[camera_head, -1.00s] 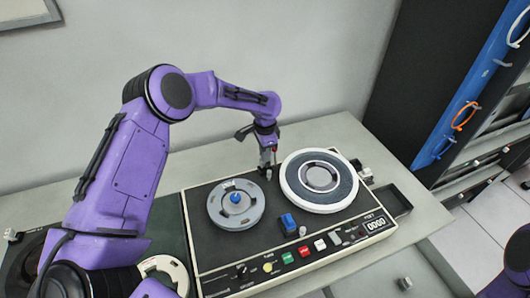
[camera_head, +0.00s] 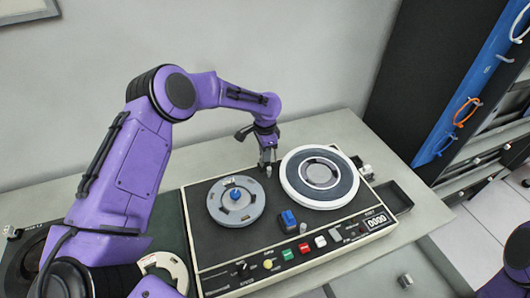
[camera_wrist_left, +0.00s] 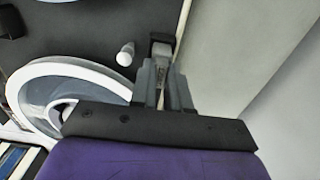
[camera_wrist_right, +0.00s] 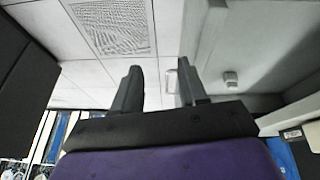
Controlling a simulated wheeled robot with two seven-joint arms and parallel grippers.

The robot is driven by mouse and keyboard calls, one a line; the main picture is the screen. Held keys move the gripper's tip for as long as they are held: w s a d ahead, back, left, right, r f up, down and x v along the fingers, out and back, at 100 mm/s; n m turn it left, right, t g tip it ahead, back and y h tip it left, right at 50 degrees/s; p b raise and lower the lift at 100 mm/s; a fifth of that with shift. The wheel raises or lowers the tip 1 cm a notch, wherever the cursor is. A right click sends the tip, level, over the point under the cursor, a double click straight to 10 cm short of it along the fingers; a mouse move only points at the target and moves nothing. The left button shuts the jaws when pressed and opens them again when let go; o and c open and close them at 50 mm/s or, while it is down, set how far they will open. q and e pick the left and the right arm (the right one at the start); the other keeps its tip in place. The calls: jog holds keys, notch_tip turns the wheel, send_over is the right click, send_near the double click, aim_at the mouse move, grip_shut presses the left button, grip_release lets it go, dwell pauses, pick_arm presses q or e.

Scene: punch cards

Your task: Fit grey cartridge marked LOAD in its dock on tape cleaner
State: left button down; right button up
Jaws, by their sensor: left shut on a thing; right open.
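The tape cleaner (camera_head: 215,275) is a black-topped machine with a cream edge, a grey reel on the left and a larger white-rimmed reel on the right. My left gripper (camera_head: 268,166) is over its back edge, between the two reels. In the left wrist view its fingers (camera_wrist_left: 162,75) are shut on a small grey piece with a dark end (camera_wrist_left: 162,44), seemingly the grey cartridge. No LOAD marking is readable, and I cannot tell whether the piece touches the deck. The dock is not clearly seen. My right gripper (camera_wrist_right: 158,72) is open and empty, away from the machine.
A blue block (camera_head: 288,219) stands mid-deck, behind coloured buttons. A pale post (camera_wrist_left: 126,53) stands near the held piece. A dark open tray (camera_head: 395,197) is at the machine's right. A small grey block (camera_head: 405,281) lies on the table (camera_head: 345,285) in front.

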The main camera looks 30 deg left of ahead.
pick_arm(q)
jog(key=shift+f, duration=0.8)
dwell(0.4)
jog(key=c, duration=1)
grip_release()
jog(key=shift+c, duration=1)
jog(key=shift+r, duration=0.15)
